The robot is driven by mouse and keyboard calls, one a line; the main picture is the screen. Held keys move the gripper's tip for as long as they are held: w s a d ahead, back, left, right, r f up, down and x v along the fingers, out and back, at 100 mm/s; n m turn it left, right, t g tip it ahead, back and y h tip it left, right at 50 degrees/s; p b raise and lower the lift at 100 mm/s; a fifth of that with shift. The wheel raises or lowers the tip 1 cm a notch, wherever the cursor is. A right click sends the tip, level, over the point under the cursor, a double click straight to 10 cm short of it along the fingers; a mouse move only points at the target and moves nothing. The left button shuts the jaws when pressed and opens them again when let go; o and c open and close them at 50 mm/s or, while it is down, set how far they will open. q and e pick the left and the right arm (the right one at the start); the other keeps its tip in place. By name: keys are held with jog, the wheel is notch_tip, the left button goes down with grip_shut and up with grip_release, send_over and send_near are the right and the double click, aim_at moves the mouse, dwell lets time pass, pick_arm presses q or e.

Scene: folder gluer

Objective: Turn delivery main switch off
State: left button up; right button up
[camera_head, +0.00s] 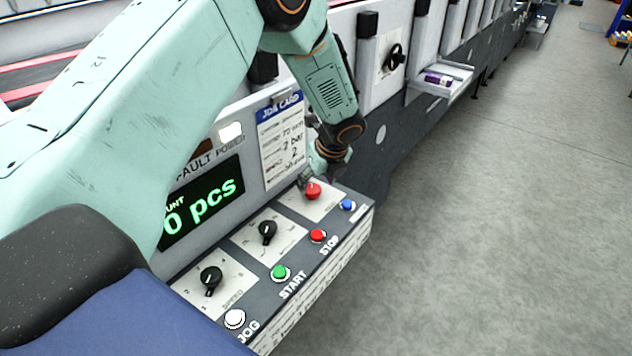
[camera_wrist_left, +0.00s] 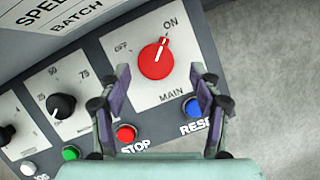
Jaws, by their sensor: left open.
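The delivery main switch is a red rotary knob (camera_wrist_left: 156,61) on a white plate marked OFF, ON and MAIN. Its white pointer line is turned toward ON in the left wrist view. The knob also shows in the head view (camera_head: 313,191), at the far end of the control panel (camera_head: 298,240). My left gripper (camera_wrist_left: 160,78) is open, with one finger on each side below the knob, and the knob lies just beyond the fingertips. Contact cannot be told. In the head view the left gripper (camera_head: 318,178) is over the panel's far end, partly hidden by its own arm. My right gripper is not in view.
Near the knob are a red STOP button (camera_head: 318,236), a blue RESET button (camera_head: 348,205) and a green START button (camera_head: 281,273). Black dials (camera_head: 267,231) sit on the same panel. A job card (camera_head: 282,138) hangs behind. The floor at right is clear.

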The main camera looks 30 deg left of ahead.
pick_arm(q)
jog(key=shift+x, duration=0.8)
jog(key=shift+w+a+f, duration=0.1)
jog(key=shift+a+f, duration=0.15)
jog(key=shift+a, duration=0.2)
jog(key=shift+s+d+r, duration=0.2)
jog(key=shift+s+r, duration=0.1)
jog(key=shift+s, duration=0.4)
jog(key=shift+d, duration=0.1)
jog(key=shift+w+f, duration=0.1)
jog(key=shift+w, duration=0.2)
jog(key=shift+c, duration=0.5)
jog(key=shift+w+f, duration=0.35)
jog(key=shift+w, duration=0.05)
jog(key=c, duration=0.3)
jog(key=shift+a, duration=0.25)
jog(key=shift+c, duration=0.8)
jog(key=shift+s+r, duration=0.2)
jog(key=shift+s, duration=0.1)
jog(key=c, duration=0.3)
jog(key=shift+w+d, duration=0.1)
jog(key=shift+d, duration=0.05)
jog(key=shift+c, duration=1.3)
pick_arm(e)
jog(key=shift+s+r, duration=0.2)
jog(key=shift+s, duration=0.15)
